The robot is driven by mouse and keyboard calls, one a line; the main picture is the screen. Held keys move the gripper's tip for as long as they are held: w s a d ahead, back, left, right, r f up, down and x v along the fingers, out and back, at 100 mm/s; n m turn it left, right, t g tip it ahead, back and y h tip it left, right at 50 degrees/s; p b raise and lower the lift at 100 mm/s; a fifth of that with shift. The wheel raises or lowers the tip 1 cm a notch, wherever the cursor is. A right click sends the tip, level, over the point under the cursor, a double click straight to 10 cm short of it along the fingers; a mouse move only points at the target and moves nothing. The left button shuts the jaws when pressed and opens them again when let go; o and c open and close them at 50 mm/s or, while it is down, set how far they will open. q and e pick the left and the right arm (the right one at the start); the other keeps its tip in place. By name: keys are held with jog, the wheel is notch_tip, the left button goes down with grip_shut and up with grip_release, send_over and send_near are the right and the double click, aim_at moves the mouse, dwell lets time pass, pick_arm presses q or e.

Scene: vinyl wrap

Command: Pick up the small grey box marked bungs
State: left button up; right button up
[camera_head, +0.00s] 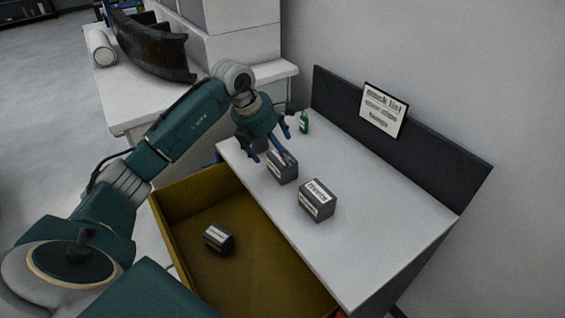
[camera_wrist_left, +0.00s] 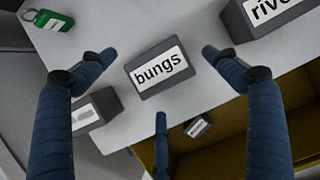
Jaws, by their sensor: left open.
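The small grey box marked bungs (camera_wrist_left: 158,70) sits on the white tabletop, its white label facing the left wrist camera. It also shows in the head view (camera_head: 283,168), partly covered by my gripper's fingers. My left gripper (camera_head: 271,150) is open above and around this box, with nothing held. In the left wrist view its blue fingertips lie to the left, right and below the box, and I see no clear contact. My right gripper is not in view.
A larger grey box (camera_head: 317,200) stands close by, its label starting "rive" in the wrist view. Another grey box (camera_wrist_left: 97,108) is left of the bungs box there. A yellow bin (camera_head: 180,187) holds a dark labelled box (camera_head: 218,238).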

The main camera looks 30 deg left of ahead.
aim_at(280, 157)
pick_arm(q)
jog(key=shift+p+x, duration=0.5)
jog(key=shift+x, duration=1.25)
jog(key=c, duration=1.4)
jog(key=shift+r, duration=0.1)
